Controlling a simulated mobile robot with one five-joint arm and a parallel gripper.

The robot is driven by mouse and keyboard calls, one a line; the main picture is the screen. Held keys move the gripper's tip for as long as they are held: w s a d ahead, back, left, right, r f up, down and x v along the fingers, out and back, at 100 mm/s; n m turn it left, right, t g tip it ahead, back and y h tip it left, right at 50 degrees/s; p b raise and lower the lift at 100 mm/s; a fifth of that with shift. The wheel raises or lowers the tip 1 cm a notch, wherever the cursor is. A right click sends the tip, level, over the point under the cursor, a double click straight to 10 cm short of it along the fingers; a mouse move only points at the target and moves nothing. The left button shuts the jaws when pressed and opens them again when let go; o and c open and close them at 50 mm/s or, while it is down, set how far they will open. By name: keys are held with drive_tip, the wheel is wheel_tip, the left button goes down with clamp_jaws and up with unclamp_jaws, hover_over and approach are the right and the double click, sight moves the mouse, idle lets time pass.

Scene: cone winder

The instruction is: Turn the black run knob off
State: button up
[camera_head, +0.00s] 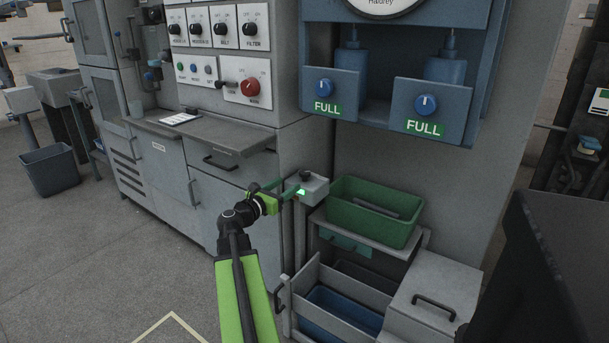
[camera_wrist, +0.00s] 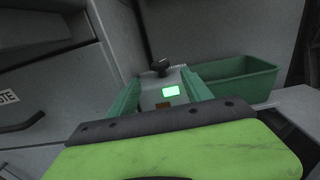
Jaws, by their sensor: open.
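The black run knob (camera_head: 306,176) sits on top of a small grey box (camera_head: 318,188) on a post, left of a green bin. A green light (camera_head: 301,192) glows on the box face. In the wrist view the knob (camera_wrist: 160,67) shows just beyond the box's top edge, with the lit green window (camera_wrist: 171,91) below it. My gripper (camera_head: 286,189) is close to the box, at its left in the head view. In the wrist view its two green fingers (camera_wrist: 160,88) are apart, one on each side of the box. The knob is clear of the fingers; contact with the box cannot be told.
The green bin (camera_head: 345,217) stands right beside the box. Below are an open grey drawer (camera_head: 340,308) with a blue bin and a grey handled box (camera_head: 435,280). A control panel (camera_head: 215,45) and cabinet are behind.

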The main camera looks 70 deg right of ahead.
sight(302, 175)
drive_tip(key=x, duration=1.1)
drive_tip(key=shift+d, duration=0.25)
drive_tip(key=shift+s, duration=0.1)
clamp_jaws()
